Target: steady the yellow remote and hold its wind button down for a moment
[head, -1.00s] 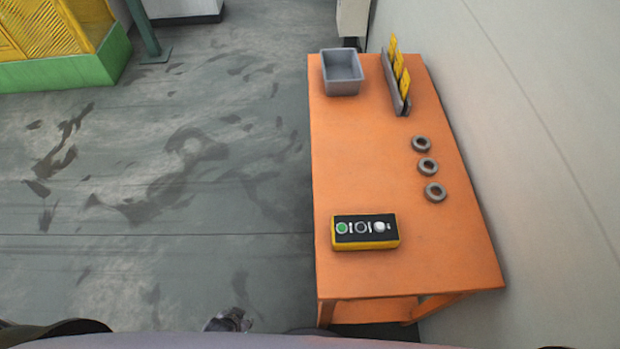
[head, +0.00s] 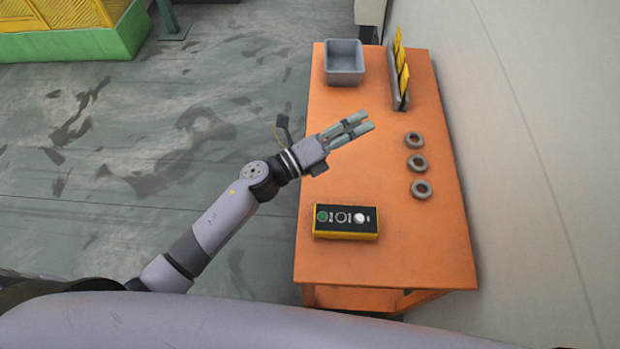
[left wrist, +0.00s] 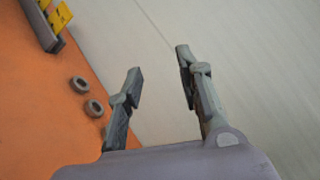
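The yellow remote (head: 345,235) lies on the near part of the orange table (head: 390,262). Its dark top face carries a green button at the left, a dark one in the middle and a white one at the right. Which of them is the wind button I cannot tell. My left gripper (head: 368,121) is over the table, beyond the remote in the head view and apart from it. In the left wrist view its fingers (left wrist: 160,62) are spread with nothing between them. The remote is not in the left wrist view. My right gripper is not in view.
Three grey rings (head: 417,163) lie in a row along the table's right side. A grey bin (head: 344,77) and a rack (head: 394,85) with yellow cards stand at the far end. A pale wall (head: 530,140) runs along the right. Table around the remote is clear.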

